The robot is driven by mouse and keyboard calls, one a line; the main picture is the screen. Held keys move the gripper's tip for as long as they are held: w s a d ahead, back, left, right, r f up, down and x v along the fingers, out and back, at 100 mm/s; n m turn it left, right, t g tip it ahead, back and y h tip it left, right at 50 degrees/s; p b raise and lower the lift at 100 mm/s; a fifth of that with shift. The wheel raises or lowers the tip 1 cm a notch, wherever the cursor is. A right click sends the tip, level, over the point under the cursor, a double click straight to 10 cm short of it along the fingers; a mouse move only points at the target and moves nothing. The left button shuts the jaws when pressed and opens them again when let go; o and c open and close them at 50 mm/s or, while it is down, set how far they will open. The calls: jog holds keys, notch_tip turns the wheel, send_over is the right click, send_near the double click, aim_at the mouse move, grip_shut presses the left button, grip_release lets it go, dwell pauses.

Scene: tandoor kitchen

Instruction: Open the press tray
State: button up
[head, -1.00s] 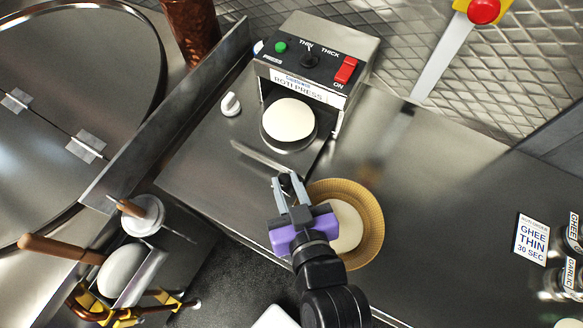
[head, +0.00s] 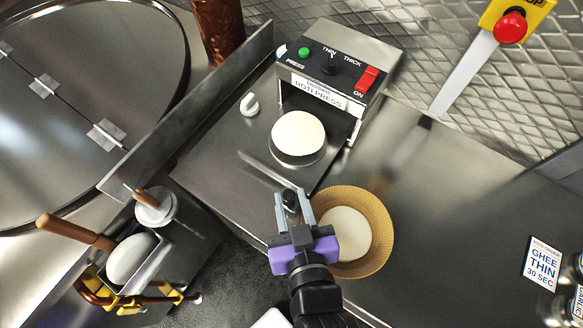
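The roti press (head: 345,72) stands at the upper middle, with a green button, a dial and a red switch on its top. A pale dough disc (head: 299,134) lies on the round plate (head: 298,161) at the mouth of the press. A thin metal bar (head: 267,169) lies in front of the plate, and a small dark knob (head: 289,199) stands nearer to me. My purple-bodied gripper (head: 294,196) has its two grey fingers apart, with the knob showing at their tips. I cannot tell whether the fingers touch the knob.
A tan bowl (head: 380,230) with pale dough (head: 347,232) sits close to the right of my gripper. Tools with wooden handles (head: 75,232) stand at lower left. A metal guard (head: 190,110) borders the left side.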

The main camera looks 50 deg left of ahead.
jog(key=b+v, duration=0.1)
jog(key=v, duration=0.6)
jog(key=shift+s+d+r+b, duration=0.15)
jog(key=shift+s+d+b, duration=0.05)
jog(key=shift+d+b, duration=0.1)
dwell(0.3)
jog(key=w+d+r+m+t+h, duration=0.2)
jog(key=d+m+t, duration=0.15)
jog(key=d, duration=0.35)
jog(key=w+d+r+m+t+h, duration=0.1)
jog(key=w+d+r+m+t, duration=0.2)
jog(key=d, duration=0.4)
jog(key=s+d+f+m+h, duration=0.2)
jog(key=s+d+h, duration=0.2)
jog(key=s+d, duration=0.2)
jog(key=s+d+f+m+t+h, duration=0.1)
jog(key=s+d+f+m+h, duration=0.1)
jog(key=s+d, duration=0.4)
jog(key=d+m+h, duration=0.1)
jog(key=d+h, duration=0.1)
jog(key=d, duration=0.1)
jog(key=shift+d+f+h, duration=0.25)
jog(key=shift+d+h, duration=0.05)
jog(key=shift+d, duration=0.1)
